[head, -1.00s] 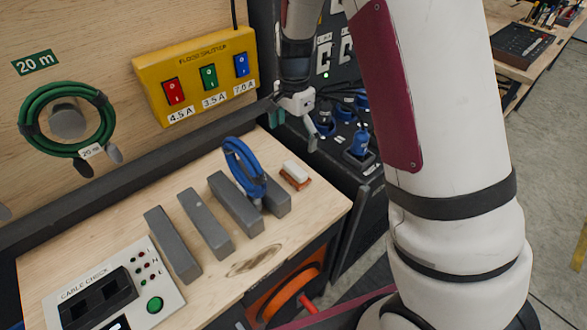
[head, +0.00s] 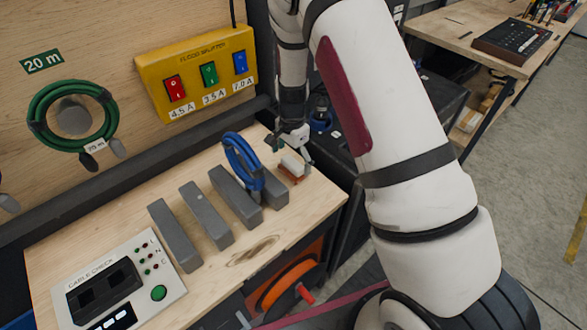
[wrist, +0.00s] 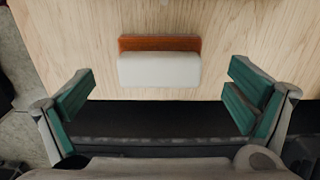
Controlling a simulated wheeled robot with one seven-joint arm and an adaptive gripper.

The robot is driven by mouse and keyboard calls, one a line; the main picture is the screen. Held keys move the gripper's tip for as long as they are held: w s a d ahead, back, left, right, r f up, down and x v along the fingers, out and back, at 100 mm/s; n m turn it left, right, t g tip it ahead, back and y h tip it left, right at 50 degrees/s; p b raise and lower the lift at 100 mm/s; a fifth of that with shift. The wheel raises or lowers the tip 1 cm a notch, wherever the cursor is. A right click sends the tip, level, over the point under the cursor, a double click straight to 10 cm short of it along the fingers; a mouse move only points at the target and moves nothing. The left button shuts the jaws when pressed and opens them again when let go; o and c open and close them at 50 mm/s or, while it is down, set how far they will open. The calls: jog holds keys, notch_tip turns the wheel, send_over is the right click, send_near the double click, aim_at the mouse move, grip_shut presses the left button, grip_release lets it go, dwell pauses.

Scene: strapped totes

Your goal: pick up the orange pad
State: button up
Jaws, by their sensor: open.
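The orange pad (head: 288,177) lies flat near the right end of the wooden bench, with a white block on its upper side. In the wrist view the orange pad (wrist: 160,43) shows as a strip behind the white block (wrist: 158,70), ahead of my gripper and centred between its fingers. My gripper (wrist: 160,95) is open, its green-padded fingers wide apart with nothing between them. In the head view my gripper (head: 292,153) is just above and behind the pad, apart from it as far as I can tell.
Grey upright blocks (head: 208,215) and a coiled blue cable (head: 242,165) stand left of the pad. A yellow switch box (head: 198,70) hangs behind. A cable-check panel (head: 120,283) lies at the bench's left.

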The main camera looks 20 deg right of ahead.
aim_at(292, 162)
jog(key=shift+f, duration=1.4)
jog(key=c, duration=1.2)
jog(key=shift+c, duration=0.2)
notch_tip(292, 162, up, 10)
jog(key=shift+r+b, duration=0.1)
jog(key=shift+b, duration=0.55)
jog(key=o, duration=0.6)
jog(key=c, duration=0.5)
